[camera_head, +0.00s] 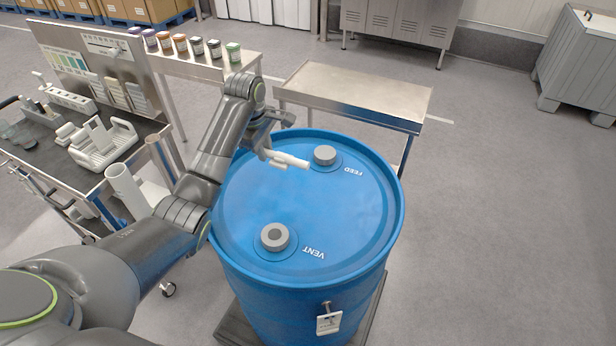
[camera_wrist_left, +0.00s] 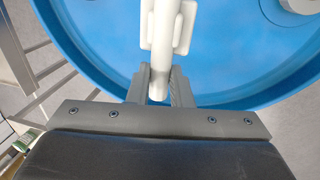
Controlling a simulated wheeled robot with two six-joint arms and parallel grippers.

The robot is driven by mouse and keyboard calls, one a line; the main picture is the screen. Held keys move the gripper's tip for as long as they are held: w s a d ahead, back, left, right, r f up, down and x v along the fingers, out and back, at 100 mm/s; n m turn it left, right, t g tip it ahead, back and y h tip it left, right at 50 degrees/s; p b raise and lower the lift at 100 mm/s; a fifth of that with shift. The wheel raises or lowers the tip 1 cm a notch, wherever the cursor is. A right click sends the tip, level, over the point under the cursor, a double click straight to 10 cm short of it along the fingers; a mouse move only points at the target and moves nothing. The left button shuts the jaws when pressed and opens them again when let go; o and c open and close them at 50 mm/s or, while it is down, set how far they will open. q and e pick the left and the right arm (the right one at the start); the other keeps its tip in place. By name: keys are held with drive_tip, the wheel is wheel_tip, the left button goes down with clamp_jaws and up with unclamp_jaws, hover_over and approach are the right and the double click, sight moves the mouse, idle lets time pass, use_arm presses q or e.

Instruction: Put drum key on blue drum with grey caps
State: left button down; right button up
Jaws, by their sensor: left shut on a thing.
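The blue drum (camera_head: 305,215) stands upright with two grey caps on its lid. The FEED cap (camera_head: 325,154) is at the far side and the VENT cap (camera_head: 274,237) is at the near side. My left gripper (camera_head: 270,154) is above the far left part of the lid, left of the FEED cap. It is shut on a white drum key (camera_head: 290,160), which points right toward the FEED cap. In the left wrist view the key (camera_wrist_left: 160,40) sits between the fingers (camera_wrist_left: 159,88), above the blue lid. Whether the key touches the lid cannot be told. My right gripper is not in view.
A cart (camera_head: 75,165) with a white rack and a panel stands at the left. A table with several small jars (camera_head: 195,47) is behind it. A low metal table (camera_head: 355,95) stands just behind the drum.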

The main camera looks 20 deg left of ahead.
use_arm(q)
drive_tip(key=p, duration=0.1)
hover_over(269, 183)
drive_tip(key=s, duration=0.1)
wheel_tip(269, 183, down, 5)
drive_tip(key=shift+r, duration=0.15)
drive_tip(key=shift+f, duration=0.35)
wheel_tip(269, 183, down, 4)
drive_tip(key=shift+w+p, duration=0.15)
drive_tip(key=shift+p, duration=0.3)
drive_tip(key=shift+f, duration=0.15)
drive_tip(key=c, duration=1.3)
unclamp_jaws()
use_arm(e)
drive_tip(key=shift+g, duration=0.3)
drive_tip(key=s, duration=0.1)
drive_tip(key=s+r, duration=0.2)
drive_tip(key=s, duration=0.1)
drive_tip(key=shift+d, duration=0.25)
use_arm(q)
wheel_tip(269, 183, up, 12)
drive_tip(key=s+b, duration=0.1)
drive_tip(key=s, duration=0.1)
drive_tip(key=shift+s+a, duration=0.15)
drive_tip(key=shift+s, duration=0.05)
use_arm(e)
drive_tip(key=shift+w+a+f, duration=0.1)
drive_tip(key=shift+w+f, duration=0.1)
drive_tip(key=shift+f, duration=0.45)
